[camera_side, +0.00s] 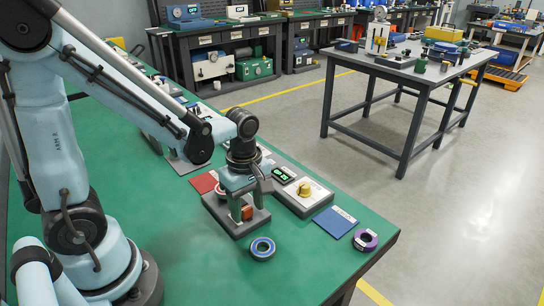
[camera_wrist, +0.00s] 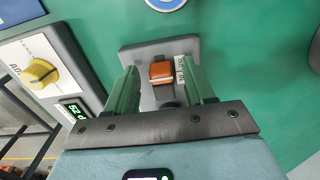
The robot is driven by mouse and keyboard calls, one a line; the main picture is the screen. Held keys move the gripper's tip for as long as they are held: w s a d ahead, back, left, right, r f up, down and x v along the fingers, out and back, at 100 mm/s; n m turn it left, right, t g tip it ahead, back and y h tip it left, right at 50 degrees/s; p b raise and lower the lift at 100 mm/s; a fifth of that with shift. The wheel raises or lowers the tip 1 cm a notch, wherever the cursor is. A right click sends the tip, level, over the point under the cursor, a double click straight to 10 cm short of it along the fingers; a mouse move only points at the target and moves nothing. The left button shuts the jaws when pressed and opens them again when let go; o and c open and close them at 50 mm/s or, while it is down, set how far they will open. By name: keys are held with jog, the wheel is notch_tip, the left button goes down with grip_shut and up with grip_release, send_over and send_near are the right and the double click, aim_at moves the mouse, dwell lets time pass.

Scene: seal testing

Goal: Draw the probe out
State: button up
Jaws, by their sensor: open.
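An orange-brown block (camera_side: 247,212), likely the probe or its grip, stands on a grey fixture plate (camera_side: 226,222). In the wrist view the block (camera_wrist: 162,72) shows a dark band below it and sits on the pale grey plate (camera_wrist: 133,53). My gripper (camera_wrist: 158,69) is open, with its two green fingers on either side of the block. Gaps show between the fingers and the block in that view. In the side view my gripper (camera_side: 236,199) is low over the fixture. How deep the probe sits is hidden.
A tester (camera_side: 301,189) with a yellow knob and green display stands right of the fixture. A blue ring (camera_side: 262,248) and a purple ring (camera_side: 366,240) lie toward the front. Red (camera_side: 203,182) and blue (camera_side: 335,222) cards lie nearby. The green table's front is mostly clear.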

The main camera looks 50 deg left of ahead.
aim_at(247, 209)
notch_tip(247, 209, up, 12)
jog(key=shift+f, duration=0.2)
dwell(0.4)
dwell(0.4)
jog(key=m+t, duration=0.2)
jog(key=m, duration=0.4)
jog(key=m+t, duration=0.2)
jog(key=m, duration=0.4)
jog(key=f+m+t, duration=0.1)
jog(key=m+t, duration=0.2)
jog(key=m, duration=0.3)
jog(key=shift+o, duration=0.2)
dwell(0.4)
